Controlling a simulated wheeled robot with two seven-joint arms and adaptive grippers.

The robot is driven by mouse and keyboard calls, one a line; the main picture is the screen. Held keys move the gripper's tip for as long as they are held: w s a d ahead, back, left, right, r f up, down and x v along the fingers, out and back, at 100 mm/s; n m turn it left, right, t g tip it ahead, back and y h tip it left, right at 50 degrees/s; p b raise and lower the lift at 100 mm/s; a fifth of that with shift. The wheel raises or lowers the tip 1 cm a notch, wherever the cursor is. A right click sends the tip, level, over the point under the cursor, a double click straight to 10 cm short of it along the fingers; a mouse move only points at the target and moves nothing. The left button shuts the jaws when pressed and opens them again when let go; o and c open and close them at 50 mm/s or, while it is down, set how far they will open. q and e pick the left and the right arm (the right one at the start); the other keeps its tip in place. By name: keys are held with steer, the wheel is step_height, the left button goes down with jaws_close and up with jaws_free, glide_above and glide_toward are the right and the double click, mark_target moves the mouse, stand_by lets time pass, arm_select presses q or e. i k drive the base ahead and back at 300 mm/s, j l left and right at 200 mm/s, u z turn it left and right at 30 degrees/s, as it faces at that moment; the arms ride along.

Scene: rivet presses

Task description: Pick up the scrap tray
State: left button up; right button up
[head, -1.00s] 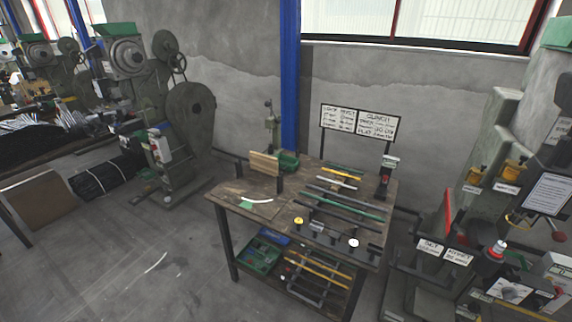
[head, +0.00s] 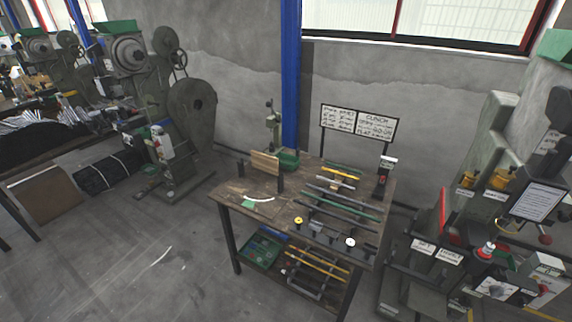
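A green tray (head: 262,249) with small items in it sits on the lower shelf of the wooden workbench (head: 236,190), at the shelf's left side. It may be the scrap tray; no label on it can be read. The bench top and a leg partly cover it. Neither of my grippers is in view.
The bench top holds a wooden block (head: 265,163), several long bars and small tools. Yellow bars (head: 318,264) lie on the lower shelf. Presses stand at left (head: 192,110) and right (head: 490,150). The floor (head: 130,250) left and in front of the bench is clear.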

mark_target(287, 162)
steer(key=i+j+u, duration=0.55)
steer(key=u, duration=0.25)
steer(key=i+u, duration=0.35)
steer(key=i+j+u, duration=0.15)
steer(key=i+u, duration=0.55)
steer(key=i, duration=0.85)
steer(key=i+z, duration=0.2)
steer(key=i, duration=0.2)
steer(key=i+j+z, duration=0.2)
steer(key=i, duration=0.2)
steer(key=i+z, duration=0.25)
steer(key=z, duration=0.2)
steer(key=i+z, duration=0.3)
steer(key=z, duration=0.15)
steer(key=i+z, duration=0.15)
steer(key=z, duration=0.3)
steer(key=i+z, duration=0.1)
steer(key=z, duration=0.3)
steer(key=i+j+z, duration=0.15)
steer(key=z, duration=0.3)
steer(key=i+j+z, duration=0.1)
steer(key=z, duration=0.3)
